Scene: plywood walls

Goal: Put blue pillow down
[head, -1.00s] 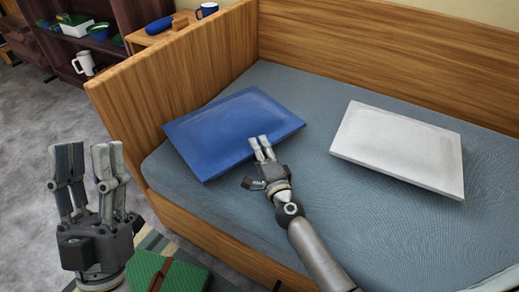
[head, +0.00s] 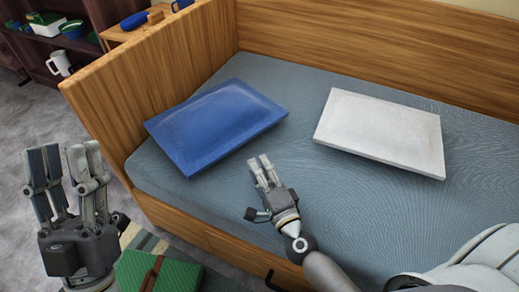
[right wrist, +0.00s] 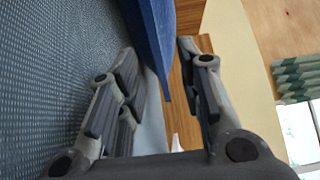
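The blue pillow (head: 217,122) lies on the left part of the grey-blue mattress (head: 400,225), near the wooden end panel. Its edge also shows beyond my fingers in the right wrist view (right wrist: 150,28). My right gripper (head: 261,162) is over the mattress, just off the pillow's near right corner. Its fingers are apart and empty, with a gap to the pillow in the head view. My left gripper (head: 62,152) is open and empty, fingers pointing up, off the bed at the left.
A white pillow (head: 383,132) lies on the right part of the bed. The wooden bed frame (head: 150,85) rises at the left and back. A green box with a brown strap (head: 155,272) is below, near my left gripper.

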